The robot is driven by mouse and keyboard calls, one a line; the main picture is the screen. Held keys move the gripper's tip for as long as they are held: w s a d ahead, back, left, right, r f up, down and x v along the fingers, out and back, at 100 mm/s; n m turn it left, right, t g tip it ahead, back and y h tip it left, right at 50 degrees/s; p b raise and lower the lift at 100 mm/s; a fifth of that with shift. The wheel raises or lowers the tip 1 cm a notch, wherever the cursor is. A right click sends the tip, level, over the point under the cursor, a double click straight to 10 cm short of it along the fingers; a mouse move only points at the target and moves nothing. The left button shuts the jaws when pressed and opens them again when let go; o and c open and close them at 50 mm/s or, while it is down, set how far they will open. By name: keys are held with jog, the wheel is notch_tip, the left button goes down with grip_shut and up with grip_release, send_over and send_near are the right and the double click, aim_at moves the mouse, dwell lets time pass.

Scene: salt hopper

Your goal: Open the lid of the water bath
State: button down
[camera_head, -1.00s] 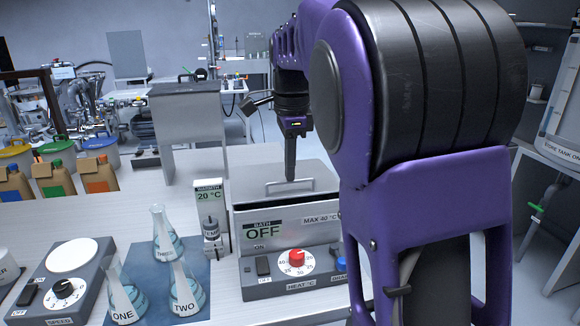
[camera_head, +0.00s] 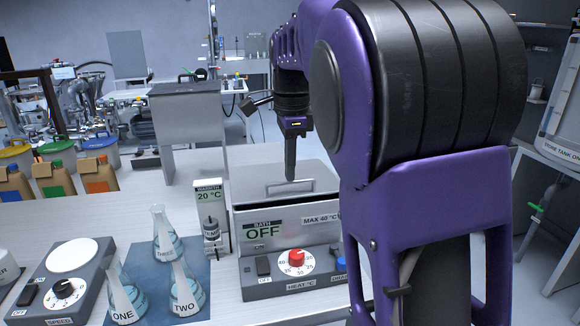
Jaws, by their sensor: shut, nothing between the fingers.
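The water bath (camera_head: 284,231) is a grey box on the bench, with an OFF display, a red heat dial and a switch on its front. Its lid (camera_head: 255,192) is a flat grey plate lying closed on top. A thin bar handle (camera_head: 277,186) stands on the lid. My gripper (camera_head: 290,178) points straight down, shut and empty, with its tips at the handle's height. I cannot tell whether the tips touch the handle. My purple and black arm hides the bath's right end.
Three flasks, ONE, TWO (camera_head: 186,292) and THREE (camera_head: 163,235), stand on a blue mat left of the bath. A WARMTH 20 °C gauge (camera_head: 211,210) stands close to the bath's left side. A grey hopper (camera_head: 189,115) stands behind.

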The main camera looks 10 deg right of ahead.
jog(key=c, duration=0.9)
grip_release()
jog(key=shift+c, duration=0.2)
notch_tip(320, 180, up, 17)
jog(key=s+p, duration=0.1)
jog(key=p, duration=0.3)
jog(key=shift+s+r+p, duration=0.15)
jog(key=shift+r+p, duration=0.05)
jog(key=shift+p, duration=0.15)
